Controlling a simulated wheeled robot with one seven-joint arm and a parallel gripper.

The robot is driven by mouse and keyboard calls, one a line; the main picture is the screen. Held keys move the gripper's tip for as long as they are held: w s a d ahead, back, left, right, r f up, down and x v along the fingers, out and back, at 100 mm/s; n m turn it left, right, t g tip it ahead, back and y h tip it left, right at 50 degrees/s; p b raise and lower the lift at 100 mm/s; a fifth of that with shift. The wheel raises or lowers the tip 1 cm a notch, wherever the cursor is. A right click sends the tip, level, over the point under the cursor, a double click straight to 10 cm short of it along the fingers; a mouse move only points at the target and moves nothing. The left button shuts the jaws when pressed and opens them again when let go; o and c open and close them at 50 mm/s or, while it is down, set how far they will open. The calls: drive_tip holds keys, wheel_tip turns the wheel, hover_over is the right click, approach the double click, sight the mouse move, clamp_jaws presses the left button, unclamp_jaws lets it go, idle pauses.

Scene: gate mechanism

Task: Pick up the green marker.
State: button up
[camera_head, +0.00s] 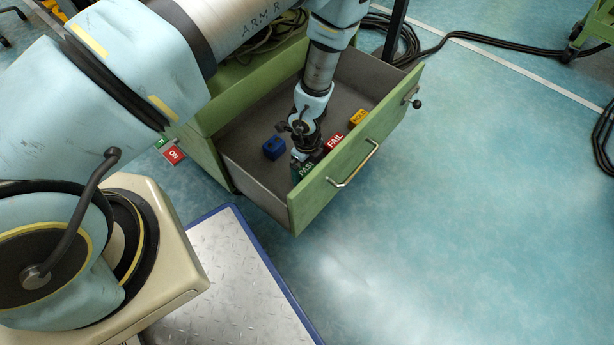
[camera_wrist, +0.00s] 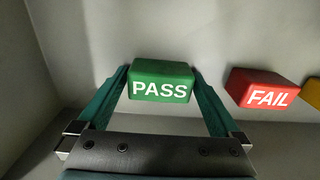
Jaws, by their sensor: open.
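The green marker (camera_wrist: 160,82), a block with "PASS" in white, lies in an open drawer (camera_head: 247,180). In the head view the green marker (camera_head: 305,170) shows only in part, beside my gripper. My gripper (camera_wrist: 162,82) points down into the drawer, its two teal fingers apart, one on each side of the green marker. A narrow gap seems to show beside the fingers; I cannot tell whether either one touches it. In the head view my gripper (camera_head: 302,158) is partly hidden by my wrist.
A red "FAIL" marker (camera_wrist: 265,90) lies just right of the green one, close to the right finger. A yellow marker (camera_head: 358,118) and a blue block (camera_head: 273,148) are also in the drawer. The drawer's green front (camera_head: 335,182) stands close to my gripper.

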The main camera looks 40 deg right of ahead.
drive_tip(key=c, duration=1.1)
wheel_tip(320, 180, up, 30)
drive_tip(key=p, duration=2.6)
drive_tip(key=shift+w+p, duration=0.15)
drive_tip(key=shift+p, duration=0.15)
drive_tip(key=shift+w, duration=0.15)
drive_tip(key=shift+r, duration=0.1)
